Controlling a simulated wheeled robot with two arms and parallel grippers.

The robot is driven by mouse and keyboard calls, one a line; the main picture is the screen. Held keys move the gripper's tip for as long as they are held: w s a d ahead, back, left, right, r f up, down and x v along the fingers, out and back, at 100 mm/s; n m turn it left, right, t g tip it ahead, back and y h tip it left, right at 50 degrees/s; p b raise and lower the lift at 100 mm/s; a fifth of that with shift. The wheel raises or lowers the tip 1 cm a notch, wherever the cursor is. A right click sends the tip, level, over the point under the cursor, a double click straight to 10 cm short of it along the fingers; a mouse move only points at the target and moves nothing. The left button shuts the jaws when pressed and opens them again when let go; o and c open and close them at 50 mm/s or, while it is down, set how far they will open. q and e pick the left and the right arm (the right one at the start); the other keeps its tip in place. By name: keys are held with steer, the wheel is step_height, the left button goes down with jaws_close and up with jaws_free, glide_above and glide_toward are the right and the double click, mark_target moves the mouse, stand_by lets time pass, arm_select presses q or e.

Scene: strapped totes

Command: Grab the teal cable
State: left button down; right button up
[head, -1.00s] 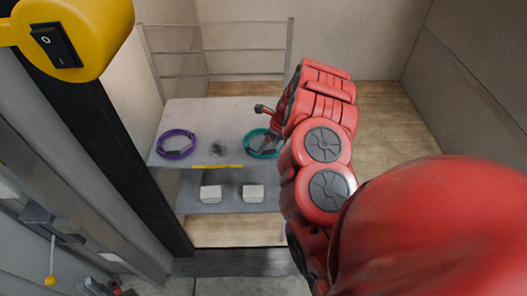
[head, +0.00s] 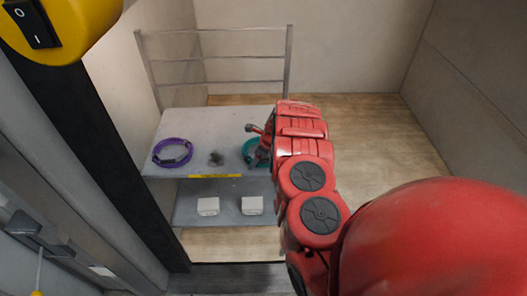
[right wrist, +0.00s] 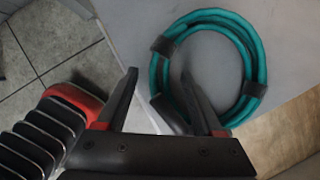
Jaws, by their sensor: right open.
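The teal cable (right wrist: 257,62) is a coil with black ties, lying on the grey upper shelf. In the head view the teal cable (head: 248,150) is partly hidden behind my right arm. My right gripper (right wrist: 160,77) is open at the coil's left side. In the right wrist view one finger is outside the ring and the other overlaps its inside, with the left stretch of cable between them. I cannot tell whether the fingers touch the cable. In the head view my right gripper (head: 262,157) is small and partly hidden. My left gripper is not in view.
A purple cable coil (head: 173,153) lies on the left of the upper shelf (head: 205,128), with a small dark smudge between the coils. Two white boxes (head: 208,206) sit on the lower shelf. A metal rail (head: 215,57) stands behind. Wooden floor lies to the right.

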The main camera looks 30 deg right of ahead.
steer(key=shift+a+f, duration=0.1)
steer(key=shift+f, duration=0.1)
jaws_close()
stand_by(0.3)
